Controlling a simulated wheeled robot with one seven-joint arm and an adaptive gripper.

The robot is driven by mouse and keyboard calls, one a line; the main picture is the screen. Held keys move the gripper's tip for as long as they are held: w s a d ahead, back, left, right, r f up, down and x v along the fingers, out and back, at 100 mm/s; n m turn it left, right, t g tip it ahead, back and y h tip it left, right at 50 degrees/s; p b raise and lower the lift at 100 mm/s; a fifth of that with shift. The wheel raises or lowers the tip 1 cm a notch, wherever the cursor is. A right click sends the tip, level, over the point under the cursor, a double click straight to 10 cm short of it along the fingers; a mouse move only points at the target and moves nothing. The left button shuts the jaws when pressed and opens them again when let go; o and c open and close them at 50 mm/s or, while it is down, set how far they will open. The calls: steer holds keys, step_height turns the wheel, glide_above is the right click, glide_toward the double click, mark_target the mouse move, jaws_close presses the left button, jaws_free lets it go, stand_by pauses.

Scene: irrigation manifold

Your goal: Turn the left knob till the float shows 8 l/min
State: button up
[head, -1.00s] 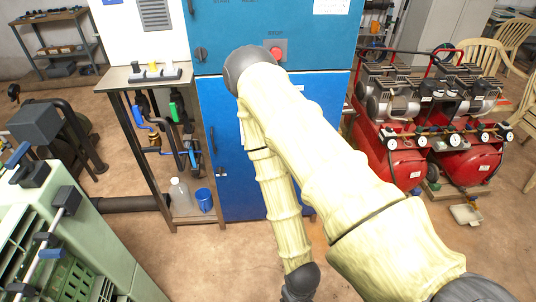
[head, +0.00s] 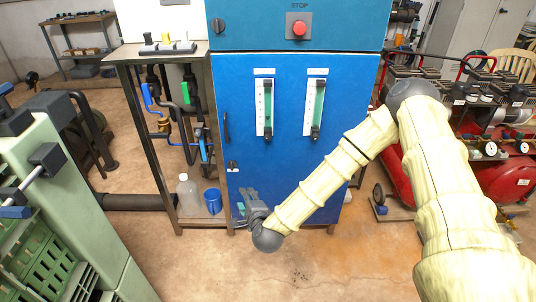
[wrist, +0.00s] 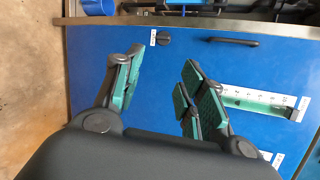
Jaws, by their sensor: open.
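Two flow meters with white scales and greenish tubes are on the blue cabinet door in the head view: the left meter (head: 264,104) and the right meter (head: 314,103). The dark left knob (head: 267,138) is at the foot of the left meter. The float is too small to read. My gripper (head: 246,204) is low in front of the door, below and left of the left knob. In the wrist view my gripper (wrist: 162,68) is open and empty, its green pads apart. The left meter (wrist: 262,100) lies sideways there; a finger seems to hide its knob.
The door has a handle (head: 226,127) and a small dark latch (head: 233,165). A red stop button (head: 299,28) is above. A bench with a bottle (head: 187,194) and blue cup (head: 212,201) stands left. Red compressors (head: 500,178) are at right.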

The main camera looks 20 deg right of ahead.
mark_target(268, 139)
steer(key=w+d+r+m+t+h+b, duration=0.35)
steer(key=w+d+r+m+h, duration=0.25)
steer(key=w+d+r+m, duration=0.4)
steer(key=x, duration=0.3)
steer(key=f+x, duration=0.1)
steer(key=x, duration=0.6)
steer(key=shift+w+d+f, duration=0.1)
steer(key=shift+d+f, duration=0.3)
steer(key=shift+d, duration=0.05)
jaws_close()
